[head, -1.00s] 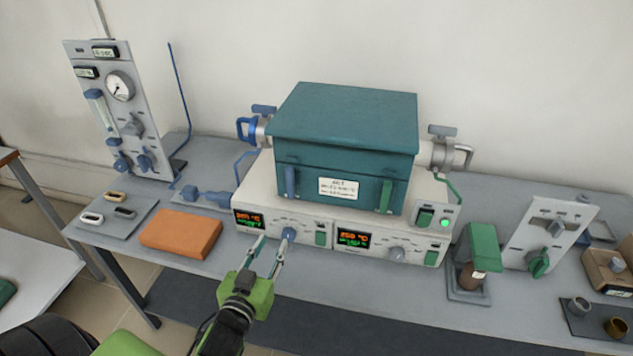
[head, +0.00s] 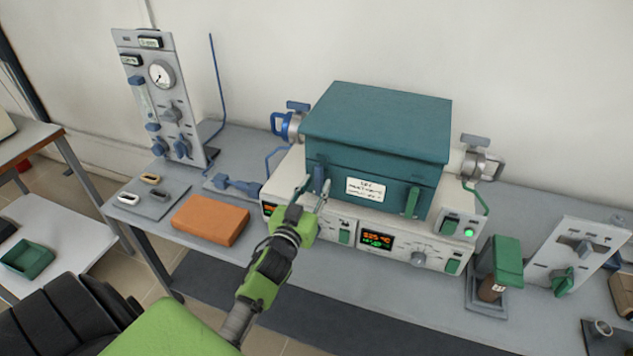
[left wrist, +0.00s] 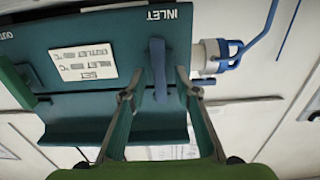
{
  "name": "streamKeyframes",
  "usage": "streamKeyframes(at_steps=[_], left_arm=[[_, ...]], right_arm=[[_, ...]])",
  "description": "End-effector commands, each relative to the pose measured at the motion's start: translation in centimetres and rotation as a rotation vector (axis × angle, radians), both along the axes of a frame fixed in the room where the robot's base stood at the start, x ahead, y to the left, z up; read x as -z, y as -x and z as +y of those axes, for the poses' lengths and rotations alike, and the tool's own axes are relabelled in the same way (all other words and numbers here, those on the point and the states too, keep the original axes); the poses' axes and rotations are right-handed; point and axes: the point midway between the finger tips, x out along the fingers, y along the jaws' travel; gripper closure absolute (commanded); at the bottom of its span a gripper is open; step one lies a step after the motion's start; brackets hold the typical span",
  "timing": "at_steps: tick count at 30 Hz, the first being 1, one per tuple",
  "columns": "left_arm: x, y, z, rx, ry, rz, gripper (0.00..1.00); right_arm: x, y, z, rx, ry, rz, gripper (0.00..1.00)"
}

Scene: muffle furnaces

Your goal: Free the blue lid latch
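The blue lid latch (head: 319,177) hangs on the front left of the teal furnace box (head: 381,160). It shows as an upright blue bar in the left wrist view (left wrist: 158,70), where the picture is upside down. My left gripper (head: 309,190) is at the latch in the head view, partly covering it. In the left wrist view its two fingers (left wrist: 160,78) stand apart, one on each side of the latch, with a gap visible on both sides. My right gripper is not in view.
A green latch (head: 411,203) hangs on the box's front right. Below are the control panels with a lit display (head: 377,239) and knob (head: 418,258). A blue-handled clamp fitting (head: 286,125) sits at the box's left. An orange block (head: 210,219) lies on the bench.

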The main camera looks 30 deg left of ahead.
Motion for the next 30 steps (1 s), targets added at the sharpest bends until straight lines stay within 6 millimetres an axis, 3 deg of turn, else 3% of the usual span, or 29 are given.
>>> streamKeyframes(at_steps=[4, 13, 16, 17, 30], left_arm=[[-0.06, -0.92, 0.22, 0.0, 0.0, 0.0, 0.71], [0.02, -1.04, 0.25, 0.001, -0.001, 0.0, 0.71], [0.02, -1.03, 0.25, 0.001, 0.0, 0.0, 0.97], [0.01, -1.03, 0.25, 0.001, 0.0, 0.0, 1.0], [0.0, -1.03, 0.23, 0.0, -0.049, 0.012, 1.0]], right_arm=[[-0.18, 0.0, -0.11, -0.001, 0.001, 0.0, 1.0], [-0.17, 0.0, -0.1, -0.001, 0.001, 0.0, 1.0], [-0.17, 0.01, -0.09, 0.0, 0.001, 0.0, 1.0], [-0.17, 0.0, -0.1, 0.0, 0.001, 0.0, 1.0], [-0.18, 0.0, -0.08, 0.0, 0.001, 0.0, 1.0]])
